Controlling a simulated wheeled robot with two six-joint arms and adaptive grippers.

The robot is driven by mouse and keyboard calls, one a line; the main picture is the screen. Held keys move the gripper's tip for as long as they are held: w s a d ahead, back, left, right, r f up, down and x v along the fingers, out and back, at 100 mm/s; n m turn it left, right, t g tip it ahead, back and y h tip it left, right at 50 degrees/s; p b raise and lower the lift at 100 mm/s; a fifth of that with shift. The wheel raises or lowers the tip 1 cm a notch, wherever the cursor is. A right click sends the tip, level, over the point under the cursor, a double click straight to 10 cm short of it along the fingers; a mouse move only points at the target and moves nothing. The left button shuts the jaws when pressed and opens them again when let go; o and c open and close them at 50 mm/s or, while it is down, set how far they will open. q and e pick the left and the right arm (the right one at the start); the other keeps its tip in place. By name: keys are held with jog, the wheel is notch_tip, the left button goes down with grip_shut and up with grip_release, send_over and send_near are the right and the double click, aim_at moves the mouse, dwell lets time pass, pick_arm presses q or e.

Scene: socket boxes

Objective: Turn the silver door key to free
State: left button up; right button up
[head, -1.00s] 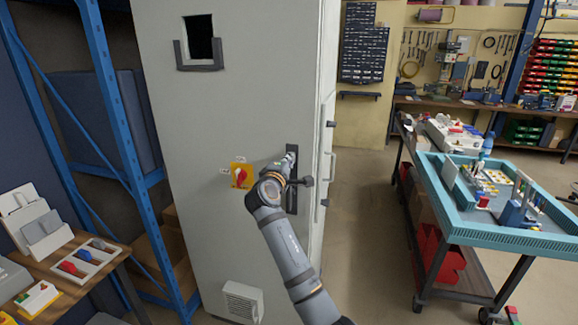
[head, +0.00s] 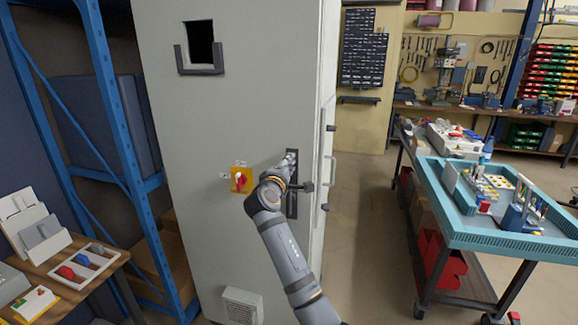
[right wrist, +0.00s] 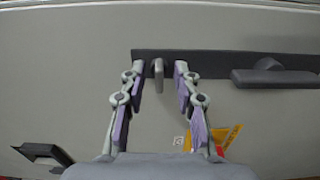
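The grey cabinet (head: 220,100) has a dark vertical lock plate (head: 292,207) on its door, with a dark handle (head: 306,187) sticking out. In the right wrist view the plate (right wrist: 210,60) runs sideways, with the silver key (right wrist: 158,76) standing out near its left end and the handle (right wrist: 272,73) to its right. My right gripper (right wrist: 159,72) is open, one finger on each side of the key, with a gap visible on both sides. In the head view my right gripper (head: 288,162) is at the plate's upper part and hides the key. My left gripper is not in view.
A red rotary switch on a yellow plate (head: 238,180) is just left of my right gripper. A blue rack (head: 110,110) and a small bench (head: 60,270) stand left. A teal-topped cart (head: 480,235) stands right, with clear floor between it and the cabinet.

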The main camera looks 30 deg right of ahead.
jog(key=v, duration=0.7)
jog(key=shift+a, duration=0.2)
jog(key=shift+s, duration=0.15)
